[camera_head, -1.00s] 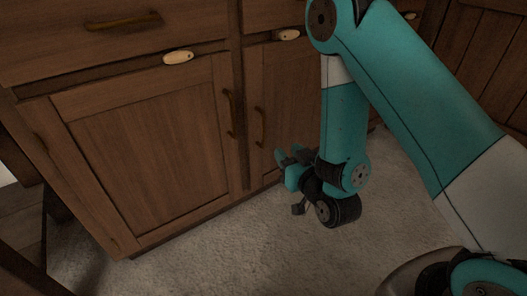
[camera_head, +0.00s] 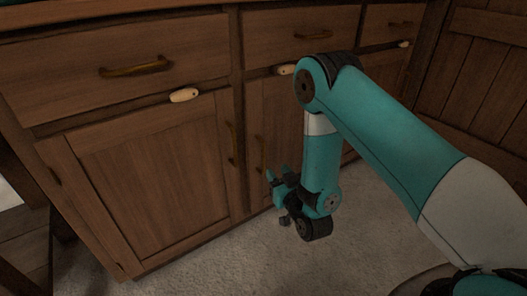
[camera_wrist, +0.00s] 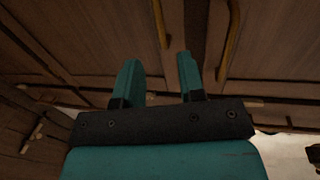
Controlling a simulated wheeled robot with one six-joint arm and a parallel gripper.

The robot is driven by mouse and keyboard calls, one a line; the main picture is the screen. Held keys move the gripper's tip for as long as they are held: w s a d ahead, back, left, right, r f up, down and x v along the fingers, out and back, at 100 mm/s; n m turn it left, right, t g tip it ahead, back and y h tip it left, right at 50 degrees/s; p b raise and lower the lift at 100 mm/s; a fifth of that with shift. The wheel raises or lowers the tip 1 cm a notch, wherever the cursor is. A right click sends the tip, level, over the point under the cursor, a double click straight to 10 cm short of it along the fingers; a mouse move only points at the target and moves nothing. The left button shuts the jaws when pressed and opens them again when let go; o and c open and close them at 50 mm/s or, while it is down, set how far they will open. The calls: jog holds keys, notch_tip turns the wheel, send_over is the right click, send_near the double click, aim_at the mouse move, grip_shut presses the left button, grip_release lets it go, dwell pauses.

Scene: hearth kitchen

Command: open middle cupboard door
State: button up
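The middle cupboard door (camera_head: 283,116) is shut, and my arm hides part of it. Its upright brass handle (camera_head: 259,155) is near its left edge. My gripper (camera_head: 277,175) is just below and to the right of that handle in the head view, apart from it. In the wrist view, my gripper (camera_wrist: 159,78) is open, with two teal fingers apart and nothing between them. Two brass handles show there, one above the finger gap (camera_wrist: 161,24) and one further right (camera_wrist: 230,40). I cannot tell for certain which belongs to the middle door.
The left cupboard door (camera_head: 155,180) is shut, with its handle (camera_head: 233,148) close to the middle one. Shut drawers (camera_head: 120,70) run above, with pale oval pieces (camera_head: 184,95) below their fronts. A pale carpet (camera_head: 215,265) lies clear in front.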

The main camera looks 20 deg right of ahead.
aim_at(264, 155)
jog(key=shift+w+a, duration=0.2)
jog(key=shift+w, duration=1.5)
jog(key=shift+w+a, duration=0.2)
jog(key=shift+w, duration=1.45)
jog(key=shift+w+a, duration=0.2)
jog(key=shift+w, duration=1.5)
grip_shut()
